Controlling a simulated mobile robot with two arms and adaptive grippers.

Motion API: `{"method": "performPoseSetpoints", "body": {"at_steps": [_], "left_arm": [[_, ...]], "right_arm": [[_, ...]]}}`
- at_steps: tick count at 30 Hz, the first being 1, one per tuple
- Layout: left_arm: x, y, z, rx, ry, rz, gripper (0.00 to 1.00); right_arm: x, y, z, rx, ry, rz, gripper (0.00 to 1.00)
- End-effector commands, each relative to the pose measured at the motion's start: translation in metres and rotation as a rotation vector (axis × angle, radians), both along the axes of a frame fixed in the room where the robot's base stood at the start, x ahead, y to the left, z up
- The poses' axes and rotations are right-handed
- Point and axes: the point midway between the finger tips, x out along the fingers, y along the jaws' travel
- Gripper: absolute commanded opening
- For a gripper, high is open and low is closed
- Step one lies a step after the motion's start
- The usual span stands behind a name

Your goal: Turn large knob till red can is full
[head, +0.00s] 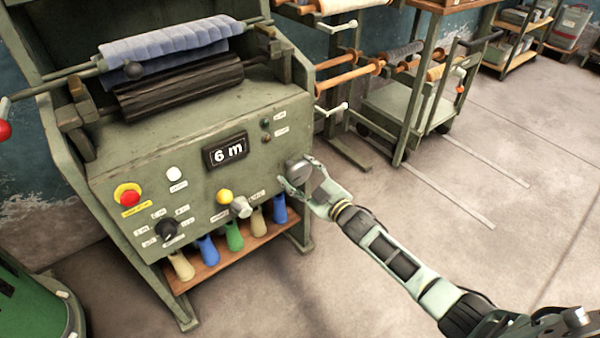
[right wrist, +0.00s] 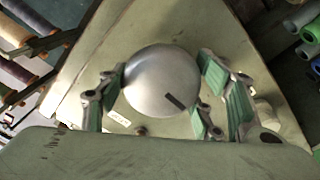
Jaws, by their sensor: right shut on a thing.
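The large knob (head: 298,168) is a grey disc on the right of the green machine's front panel. My right gripper (head: 306,178) is shut on it, with the arm reaching in from the lower right. In the right wrist view the round knob face (right wrist: 160,80) sits between the green-padded fingers, with a dark mark at its lower right. No red can shows in either view. A display (head: 226,151) on the panel reads "6 m". My left gripper is not in view.
The panel also has a red stop button (head: 130,197), a black selector knob (head: 167,230) and a smaller grey knob (head: 241,207). A blue roll (head: 165,47) lies on top. Several coloured cones stand on the shelf (head: 235,250) below. A trolley (head: 405,105) is behind; floor at right is clear.

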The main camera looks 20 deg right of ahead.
Motion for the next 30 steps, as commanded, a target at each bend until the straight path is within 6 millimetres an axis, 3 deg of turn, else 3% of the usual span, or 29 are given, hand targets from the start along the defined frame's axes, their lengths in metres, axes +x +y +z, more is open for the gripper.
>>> {"method": "performPoseSetpoints", "body": {"at_steps": [5, 6, 11, 23, 30], "left_arm": [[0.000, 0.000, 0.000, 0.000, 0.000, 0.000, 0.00], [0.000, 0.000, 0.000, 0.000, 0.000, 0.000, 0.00], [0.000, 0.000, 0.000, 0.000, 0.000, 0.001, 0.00], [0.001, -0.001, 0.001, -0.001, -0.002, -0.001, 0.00], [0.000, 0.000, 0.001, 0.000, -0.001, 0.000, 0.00]], "right_arm": [[0.002, -0.004, 0.004, 0.000, -0.005, -0.006, 0.34], [0.002, -0.004, 0.004, 0.000, -0.005, -0.006, 0.63], [0.002, -0.003, 0.003, -0.002, -0.004, -0.005, 0.77], [-0.003, -0.002, 0.000, -0.002, 0.000, -0.002, 0.78], [-0.037, -0.015, -0.001, -0.003, 0.002, -0.002, 0.78]]}}
